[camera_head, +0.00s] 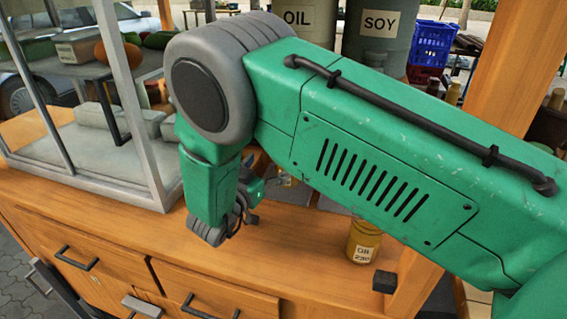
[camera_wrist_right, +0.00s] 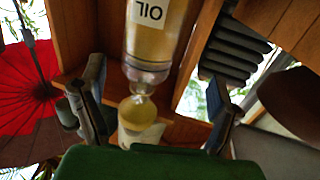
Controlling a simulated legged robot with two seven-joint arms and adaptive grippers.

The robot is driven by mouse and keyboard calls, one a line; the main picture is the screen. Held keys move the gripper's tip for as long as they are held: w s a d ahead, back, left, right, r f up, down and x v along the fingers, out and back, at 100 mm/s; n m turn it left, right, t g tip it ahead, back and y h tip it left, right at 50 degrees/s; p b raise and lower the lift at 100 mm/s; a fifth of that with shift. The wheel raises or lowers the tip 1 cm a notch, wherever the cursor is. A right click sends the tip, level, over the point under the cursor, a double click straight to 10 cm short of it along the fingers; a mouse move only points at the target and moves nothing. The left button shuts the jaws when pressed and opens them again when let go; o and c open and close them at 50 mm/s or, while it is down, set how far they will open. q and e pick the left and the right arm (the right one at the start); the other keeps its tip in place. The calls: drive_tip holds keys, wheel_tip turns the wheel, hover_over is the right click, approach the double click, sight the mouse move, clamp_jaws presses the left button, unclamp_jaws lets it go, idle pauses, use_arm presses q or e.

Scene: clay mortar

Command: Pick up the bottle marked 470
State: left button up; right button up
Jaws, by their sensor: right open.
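My right gripper (camera_head: 250,203) hangs over the wooden counter, left of centre in the head view, partly hidden by my green arm. In the right wrist view its fingers (camera_wrist_right: 157,88) are spread, with nothing held between them. A yellowish bottle with an OIL label (camera_wrist_right: 152,42) appears upside down there, its neck pointing towards the gap between the fingers. I cannot see a number on its label. In the head view a yellow bottle marked OIL 230 (camera_head: 363,240) stands on the counter, right of the gripper. I cannot read 470 on anything. My left gripper is not in view.
A glass case (camera_head: 150,165) stands on the counter (camera_head: 300,262) at the left. Large OIL (camera_head: 300,18) and SOY (camera_head: 381,24) containers stand behind my arm, near a blue crate (camera_head: 432,42). A wooden post (camera_head: 516,65) rises at the right. The counter's front is clear.

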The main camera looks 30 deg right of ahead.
drive_tip(key=d, duration=0.2)
drive_tip(key=w+d, duration=0.1)
drive_tip(key=d, duration=0.1)
drive_tip(key=d+b, duration=0.1)
drive_tip(key=d, duration=0.2)
drive_tip(key=shift+w+f, duration=0.4)
drive_tip(key=shift+w+r, duration=0.1)
drive_tip(key=shift+w, duration=0.05)
drive_tip(key=shift+w+a+r, duration=0.1)
drive_tip(key=shift+a, duration=0.3)
drive_tip(key=c, duration=0.4)
drive_tip(key=shift+d, duration=0.25)
drive_tip(key=c, duration=1.2)
drive_tip(key=shift+d, duration=0.25)
